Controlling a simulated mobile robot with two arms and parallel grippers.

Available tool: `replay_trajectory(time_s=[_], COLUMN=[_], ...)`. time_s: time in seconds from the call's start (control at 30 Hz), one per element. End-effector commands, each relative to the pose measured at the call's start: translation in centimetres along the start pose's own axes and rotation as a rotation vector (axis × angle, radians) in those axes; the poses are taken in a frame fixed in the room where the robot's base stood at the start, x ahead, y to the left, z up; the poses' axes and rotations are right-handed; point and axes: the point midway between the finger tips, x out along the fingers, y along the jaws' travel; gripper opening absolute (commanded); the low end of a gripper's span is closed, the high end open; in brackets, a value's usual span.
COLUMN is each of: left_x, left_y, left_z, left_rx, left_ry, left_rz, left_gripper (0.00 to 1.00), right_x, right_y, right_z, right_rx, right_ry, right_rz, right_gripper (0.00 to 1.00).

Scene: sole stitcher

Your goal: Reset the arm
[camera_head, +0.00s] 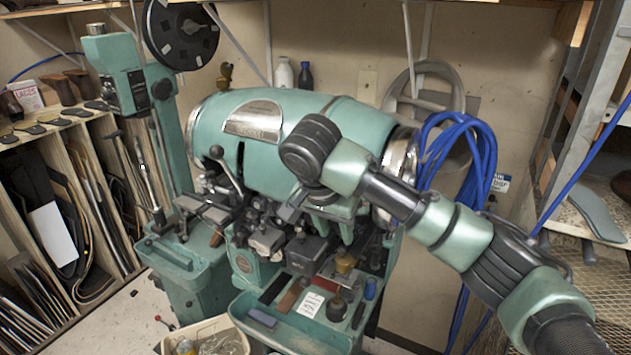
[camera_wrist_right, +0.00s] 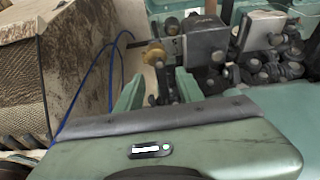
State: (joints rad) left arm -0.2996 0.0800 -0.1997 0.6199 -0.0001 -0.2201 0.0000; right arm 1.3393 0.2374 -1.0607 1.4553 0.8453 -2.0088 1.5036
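My right arm (camera_head: 455,235) is teal with dark joints. It comes in from the lower right and reaches across the front of the teal stitching machine (camera_head: 300,130). My right gripper (camera_head: 341,228) points down in front of the machine's lower front parts. Its two teal fingers are apart, and the right wrist view (camera_wrist_right: 158,92) shows nothing held between them. Past the fingers, that view shows a brass knob (camera_wrist_right: 155,55) and dark metal machine parts (camera_wrist_right: 207,42). The arm hides part of the machine's right side. My left gripper is not in view.
A teal tray (camera_head: 285,335) with small tools and a white label sits below the gripper. Coiled blue hose (camera_head: 460,150) hangs at the right wall. A shelf rack (camera_head: 600,190) stands at the right, and wooden shelves (camera_head: 85,150) stand at the left.

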Motion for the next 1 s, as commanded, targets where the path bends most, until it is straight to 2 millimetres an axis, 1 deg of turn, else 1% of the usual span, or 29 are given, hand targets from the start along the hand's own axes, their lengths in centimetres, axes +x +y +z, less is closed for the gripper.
replay_trajectory(time_s=[0.07,0.17,0.2,0.27,0.3,0.33,0.4,0.47,0.5,0.57,0.6,0.67,0.7,0.77,0.8,0.9,1.0], left_x=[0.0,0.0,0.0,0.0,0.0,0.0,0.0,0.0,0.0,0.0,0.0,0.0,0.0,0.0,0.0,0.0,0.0], left_y=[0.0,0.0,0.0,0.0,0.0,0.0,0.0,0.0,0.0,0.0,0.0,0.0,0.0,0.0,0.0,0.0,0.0], left_z=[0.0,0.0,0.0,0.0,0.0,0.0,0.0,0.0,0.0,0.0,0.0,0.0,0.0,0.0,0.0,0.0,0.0], left_rx=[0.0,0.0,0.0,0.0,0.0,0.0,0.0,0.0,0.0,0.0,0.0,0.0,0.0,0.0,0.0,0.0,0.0], left_ry=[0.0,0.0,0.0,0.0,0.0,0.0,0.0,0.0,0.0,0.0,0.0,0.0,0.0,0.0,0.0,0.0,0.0], left_rz=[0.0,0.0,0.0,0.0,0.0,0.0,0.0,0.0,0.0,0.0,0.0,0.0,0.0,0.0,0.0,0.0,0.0], left_gripper=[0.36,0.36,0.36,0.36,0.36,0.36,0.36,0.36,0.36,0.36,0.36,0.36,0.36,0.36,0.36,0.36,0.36], right_x=[1.0,3.4,4.5,6.3,7.3,8.0,9.5,10.6,11.3,12.3,12.9,13.8,14.4,15.2,15.7,16.5,17.0], right_y=[-0.2,-0.7,-0.9,-0.9,-0.9,-0.8,-0.3,0.5,1.1,2.4,3.4,5.1,6.4,8.7,10.2,13.8,16.8], right_z=[1.3,4.4,6.1,8.9,10.8,12.2,15.0,17.2,18.5,20.3,21.4,22.9,23.8,25.0,25.7,26.9,27.7], right_rx=[-0.035,-0.129,-0.178,-0.253,-0.3,-0.333,-0.396,-0.438,-0.46,-0.487,-0.501,-0.518,-0.528,-0.543,-0.552,-0.576,-0.599], right_ry=[-0.02,-0.066,-0.09,-0.124,-0.145,-0.159,-0.182,-0.194,-0.198,-0.198,-0.195,-0.186,-0.177,-0.161,-0.147,-0.119,-0.098], right_rz=[-0.015,-0.064,-0.096,-0.15,-0.192,-0.223,-0.293,-0.346,-0.38,-0.42,-0.442,-0.468,-0.476,-0.479,-0.475,-0.45,-0.416], right_gripper=[0.37,0.37,0.37,0.37,0.37,0.37,0.37,0.37,0.37,0.37,0.37,0.37,0.37,0.37,0.37,0.37,0.37])
